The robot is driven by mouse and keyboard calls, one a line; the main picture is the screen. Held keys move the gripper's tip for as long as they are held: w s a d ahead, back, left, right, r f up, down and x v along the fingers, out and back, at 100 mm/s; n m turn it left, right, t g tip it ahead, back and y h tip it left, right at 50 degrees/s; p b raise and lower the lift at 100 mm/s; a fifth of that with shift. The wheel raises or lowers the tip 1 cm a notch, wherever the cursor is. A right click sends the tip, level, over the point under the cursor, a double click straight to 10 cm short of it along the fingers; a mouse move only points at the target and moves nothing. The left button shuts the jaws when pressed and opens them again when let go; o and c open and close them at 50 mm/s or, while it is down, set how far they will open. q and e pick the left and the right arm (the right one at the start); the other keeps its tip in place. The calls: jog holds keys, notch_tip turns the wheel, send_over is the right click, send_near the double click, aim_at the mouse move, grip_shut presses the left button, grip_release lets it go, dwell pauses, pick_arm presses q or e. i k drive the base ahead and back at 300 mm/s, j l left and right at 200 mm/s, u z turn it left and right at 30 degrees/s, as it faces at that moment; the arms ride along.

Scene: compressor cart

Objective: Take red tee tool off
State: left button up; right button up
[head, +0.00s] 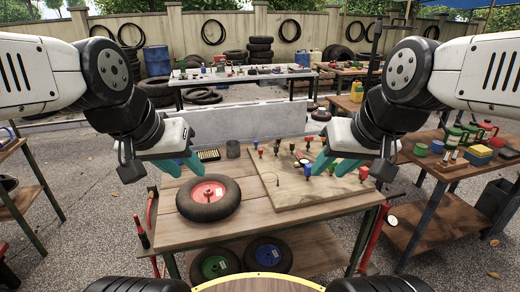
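A wooden board (290,199) lies on the right half of the near workbench. Several small upright pieces with coloured tops stand on it. Red tops include one at the board's right edge (363,173) and one at its back (308,140); they are too small to tell which is the red tee tool. A black tyre with a red hub (208,192) lies flat left of the board. My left gripper (181,164) is open and empty above the bench's back left. My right gripper (335,165) is open over the board, its teal fingers partly hiding pieces.
The near workbench (165,232) has wheels with green and blue hubs on its lower shelf. A dark cup (233,149) and a small tray (209,155) stand at its back edge. A side table (470,183) with cans stands right.

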aim_at(308, 139)
jog(key=i+l+u, duration=0.2)
jog(key=l, duration=0.15)
jog(key=i+l+u, duration=0.2)
jog(key=l, duration=0.15)
jog(key=i+l+u, duration=0.2)
jog(key=l, duration=0.15)
jog(key=i+l+u, duration=0.2)
jog(key=l, duration=0.2)
jog(key=l+u, duration=0.2)
jog(key=l, duration=0.2)
